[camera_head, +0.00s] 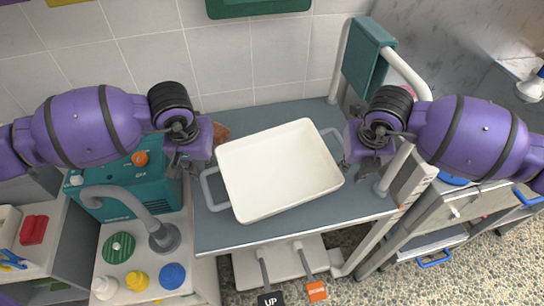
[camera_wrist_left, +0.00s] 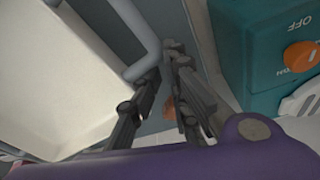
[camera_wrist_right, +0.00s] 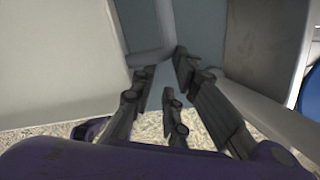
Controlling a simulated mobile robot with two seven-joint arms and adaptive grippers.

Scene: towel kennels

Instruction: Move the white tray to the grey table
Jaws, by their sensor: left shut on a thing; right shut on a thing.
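The white tray (camera_head: 280,168) is an empty, shallow rectangle with grey loop handles, turned slightly. It is over the grey table (camera_head: 240,238); I cannot tell whether it rests on the top or hangs just above. My left gripper (camera_head: 190,165) is shut on the tray's left handle, whose grey bar (camera_wrist_left: 148,45) shows between the fingers in the left wrist view. My right gripper (camera_head: 358,165) is shut on the tray's right handle (camera_wrist_right: 150,57), seen at the fingertips in the right wrist view. The fingers partly hide both handles.
Pedals (camera_head: 316,290) are below the front edge. A tiled wall is behind.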

